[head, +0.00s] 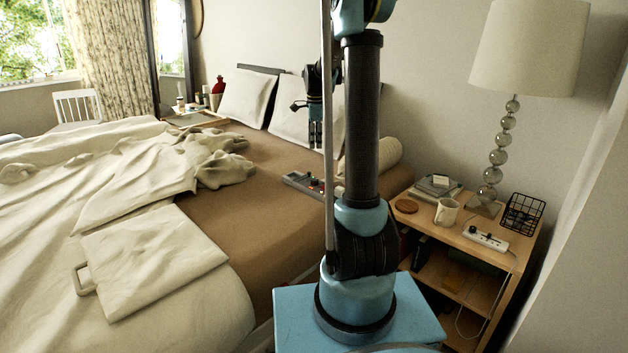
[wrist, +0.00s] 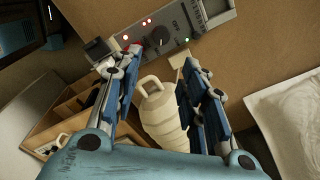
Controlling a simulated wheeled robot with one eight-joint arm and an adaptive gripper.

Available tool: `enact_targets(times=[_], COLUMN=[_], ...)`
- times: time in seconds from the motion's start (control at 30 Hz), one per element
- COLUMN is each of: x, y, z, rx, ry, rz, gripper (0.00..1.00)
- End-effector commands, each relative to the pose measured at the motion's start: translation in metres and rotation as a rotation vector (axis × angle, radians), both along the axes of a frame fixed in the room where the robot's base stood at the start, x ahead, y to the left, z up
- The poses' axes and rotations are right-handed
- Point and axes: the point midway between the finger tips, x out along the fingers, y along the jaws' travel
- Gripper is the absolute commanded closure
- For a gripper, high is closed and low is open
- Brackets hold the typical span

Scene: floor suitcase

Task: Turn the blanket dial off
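The blanket control is a grey box (head: 303,182) lying on the brown bed cover, left of my arm in the head view. In the wrist view the control panel (wrist: 205,22) crosses the top of the picture. It carries a round dark dial (wrist: 157,38), several small red and white lights and a green light. The dial's exact setting is too small to read. My gripper (head: 316,143) hangs fingers down above the bed. In the wrist view my gripper (wrist: 158,60) has its two fingers spread, with nothing held between them. The dial appears beyond the fingertips, apart from them.
A nightstand (head: 470,245) on the right holds a mug (head: 447,211), a lamp (head: 497,160), a power strip (head: 486,238) and a wire basket (head: 522,213). Pillows (head: 245,97) lie at the bed's head. A crumpled blanket (head: 110,170) covers the bed's left side.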

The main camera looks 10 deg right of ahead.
Motion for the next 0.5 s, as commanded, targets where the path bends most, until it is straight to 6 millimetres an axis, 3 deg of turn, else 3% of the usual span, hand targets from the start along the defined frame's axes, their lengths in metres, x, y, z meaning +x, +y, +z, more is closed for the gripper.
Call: enact_targets(times=[0.17, 0.5], x=[0.003, 0.006], y=[0.000, -0.001], z=[-0.012, -0.068], rx=[0.001, 0.001], ry=[0.001, 0.001], rz=[-0.010, -0.009], gripper=[0.61, 0.61])
